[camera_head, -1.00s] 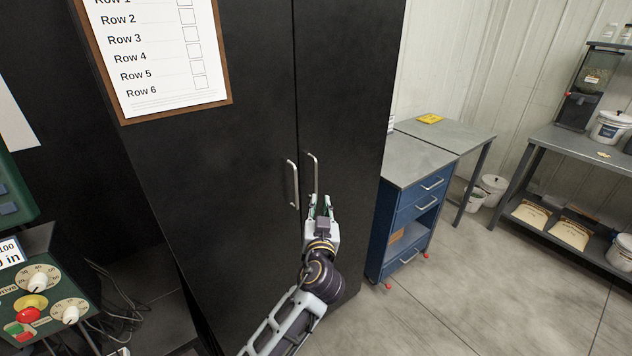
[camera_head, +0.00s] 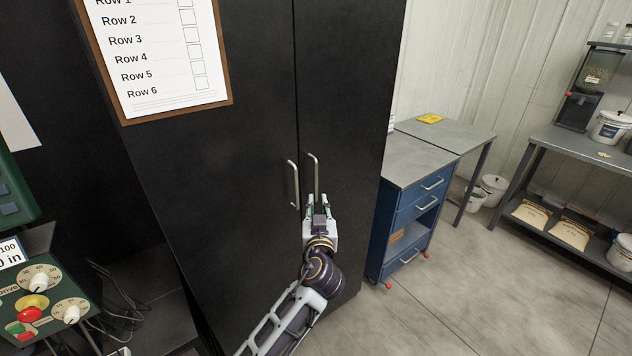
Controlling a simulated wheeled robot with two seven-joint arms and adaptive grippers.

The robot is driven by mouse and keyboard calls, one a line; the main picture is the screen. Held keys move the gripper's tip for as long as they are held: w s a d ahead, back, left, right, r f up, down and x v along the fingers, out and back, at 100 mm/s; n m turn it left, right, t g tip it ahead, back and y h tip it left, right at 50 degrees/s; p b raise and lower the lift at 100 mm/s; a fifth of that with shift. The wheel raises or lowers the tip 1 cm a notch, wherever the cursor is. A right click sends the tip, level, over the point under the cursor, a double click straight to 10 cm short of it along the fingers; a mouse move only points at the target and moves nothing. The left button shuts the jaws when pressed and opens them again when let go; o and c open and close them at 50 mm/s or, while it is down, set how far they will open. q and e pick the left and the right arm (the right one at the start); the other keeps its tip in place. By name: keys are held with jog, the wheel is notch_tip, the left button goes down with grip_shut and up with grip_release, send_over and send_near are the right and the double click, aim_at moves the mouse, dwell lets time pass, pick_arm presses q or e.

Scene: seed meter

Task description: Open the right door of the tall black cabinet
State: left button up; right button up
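The tall black cabinet (camera_head: 235,150) stands in front of me with both doors shut. The right door (camera_head: 345,110) carries a vertical metal handle (camera_head: 315,172), and the left door carries a similar handle (camera_head: 293,184) beside it. The gripper hides the handle's lower end.
A blue drawer cart (camera_head: 415,210) stands just right of the cabinet, with a grey table (camera_head: 450,133) behind it. A green control panel (camera_head: 45,300) is at the lower left. The floor (camera_head: 480,290) at the right is clear.

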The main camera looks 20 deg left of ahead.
aim_at(316, 182)
pick_arm(q)
jog(key=p+x, duration=0.2)
jog(key=x, duration=0.8)
jog(key=shift+x, duration=1)
jog(key=shift+w+a+p, duration=0.15)
jog(key=shift+w+p, duration=0.15)
jog(key=shift+w, duration=0.1)
pick_arm(e)
jog(key=a+r, duration=0.2)
jog(key=shift+s+r, duration=0.35)
jog(key=shift+d, duration=0.1)
pick_arm(q)
grip_shut()
